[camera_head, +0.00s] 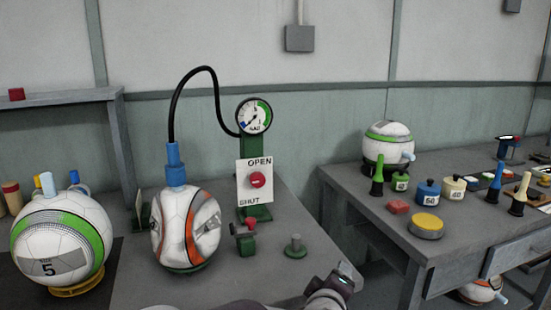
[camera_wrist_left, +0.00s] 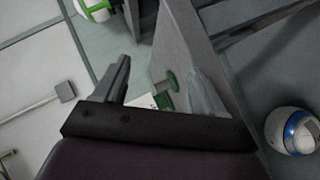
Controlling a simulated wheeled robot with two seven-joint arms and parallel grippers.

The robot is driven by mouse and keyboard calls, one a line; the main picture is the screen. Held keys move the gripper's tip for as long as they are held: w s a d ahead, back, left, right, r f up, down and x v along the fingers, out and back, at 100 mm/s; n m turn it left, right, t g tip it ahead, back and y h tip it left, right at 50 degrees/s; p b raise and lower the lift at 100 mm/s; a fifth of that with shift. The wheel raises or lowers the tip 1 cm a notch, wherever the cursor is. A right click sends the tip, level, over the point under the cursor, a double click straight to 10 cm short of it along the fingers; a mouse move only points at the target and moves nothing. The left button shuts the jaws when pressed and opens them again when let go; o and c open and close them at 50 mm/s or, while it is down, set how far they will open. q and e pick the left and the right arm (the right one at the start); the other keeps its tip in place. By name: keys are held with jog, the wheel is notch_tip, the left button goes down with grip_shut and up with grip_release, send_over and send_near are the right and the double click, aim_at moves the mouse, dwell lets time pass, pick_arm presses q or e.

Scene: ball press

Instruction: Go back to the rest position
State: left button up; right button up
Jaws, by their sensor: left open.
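My left arm crosses the bottom of the head view, with its wrist end (camera_head: 330,288) in front of the near bench edge. In the left wrist view the left gripper (camera_wrist_left: 160,72) has its two fingers spread, with nothing held between them. A green fixture (camera_wrist_left: 165,84) shows beyond the fingers. An orange, white and grey ball (camera_head: 186,228) sits on the near bench with a blue nozzle (camera_head: 175,165) on top. A black hose (camera_head: 176,98) joins the nozzle to a round gauge (camera_head: 254,116). My right gripper is not in view.
A green-striped ball (camera_head: 60,240) sits on a yellow ring at left. A sign reading OPEN and SHUT (camera_head: 254,166) has a red knob. The right table (camera_head: 440,255) holds another ball (camera_head: 388,143), coloured weights and a yellow disc (camera_head: 426,226).

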pick_arm(q)
jog(key=s+a+f+m+g+y, duration=0.2)
jog(key=s+a+f+m+g, duration=0.8)
jog(key=s+a+f, duration=0.45)
jog(key=s+a+g+y, duration=0.1)
jog(key=s+a, duration=0.3)
jog(key=a, duration=0.3)
jog(key=s+a+g+y, duration=0.1)
jog(key=s+a, duration=0.4)
jog(key=a, duration=0.2)
notch_tip(320, 180, up, 28)
jog(key=w+a+p, duration=0.1)
jog(key=a+p, duration=0.1)
jog(key=p, duration=2.4)
jog(key=shift+f+n, duration=0.25)
jog(key=shift+n, duration=0.15)
